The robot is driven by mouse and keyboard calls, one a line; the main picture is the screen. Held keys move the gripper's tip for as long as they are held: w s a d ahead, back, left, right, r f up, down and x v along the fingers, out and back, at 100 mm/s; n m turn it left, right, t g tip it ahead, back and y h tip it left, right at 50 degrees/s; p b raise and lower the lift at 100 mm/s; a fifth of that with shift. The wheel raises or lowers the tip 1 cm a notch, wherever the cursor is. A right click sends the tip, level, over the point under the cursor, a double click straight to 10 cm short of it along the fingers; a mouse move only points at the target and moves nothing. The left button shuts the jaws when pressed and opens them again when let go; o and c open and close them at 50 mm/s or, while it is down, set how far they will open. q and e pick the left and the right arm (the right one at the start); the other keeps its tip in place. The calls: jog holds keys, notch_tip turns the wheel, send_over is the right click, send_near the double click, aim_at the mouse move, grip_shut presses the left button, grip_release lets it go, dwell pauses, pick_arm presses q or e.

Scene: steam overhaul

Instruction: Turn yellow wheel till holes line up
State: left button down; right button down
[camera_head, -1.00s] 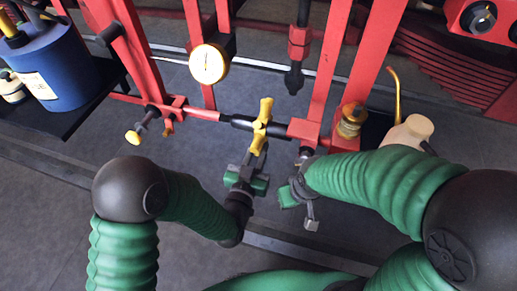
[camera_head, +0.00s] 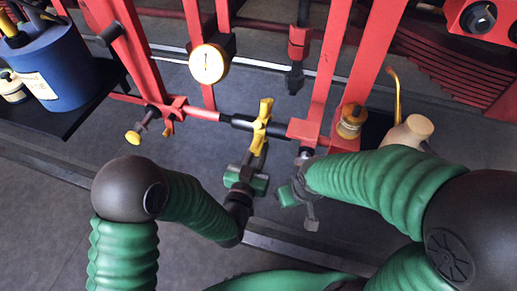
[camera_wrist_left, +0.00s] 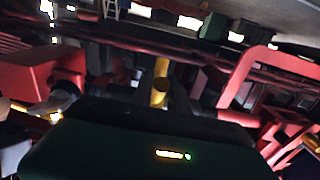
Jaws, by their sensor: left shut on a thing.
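The yellow wheel (camera_head: 261,124) shows as a narrow yellow handle on the black section of a horizontal red and black pipe. My left gripper (camera_head: 257,153) is below it, shut on its lower end. In the left wrist view the yellow wheel (camera_wrist_left: 160,84) shows upright between the dark fingers. No holes can be made out in either view. My right gripper (camera_head: 307,158) is below the red bracket, right of the left gripper. Its fingers are partly hidden by its wrist, and I cannot tell if they are open.
A round gauge (camera_head: 208,64) hangs above the pipe, and a small yellow knob (camera_head: 133,137) sits to the left. A brass cup (camera_head: 351,120) and a cream oil can (camera_head: 408,132) stand at right. A blue container (camera_head: 50,62) rests on a dark shelf. Red posts frame the area.

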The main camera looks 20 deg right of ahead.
aim_at(256, 142)
pick_arm(q)
jog(key=shift+s+a+r+p, duration=0.15)
jog(key=shift+s+r+p, duration=0.1)
jog(key=shift+r+p, duration=0.35)
jog(key=shift+s+a+r+p, duration=0.25)
jog(key=shift+s+r+p, duration=0.1)
jog(key=shift+r, duration=0.3)
jog(key=shift+s+a+r+p, duration=0.2)
jog(key=shift+s+r+p, duration=0.15)
jog(key=shift+r, duration=0.3)
notch_tip(256, 142, up, 6)
jog(key=p, duration=0.4)
jog(key=shift+w+f, duration=0.1)
jog(key=shift+f, duration=0.15)
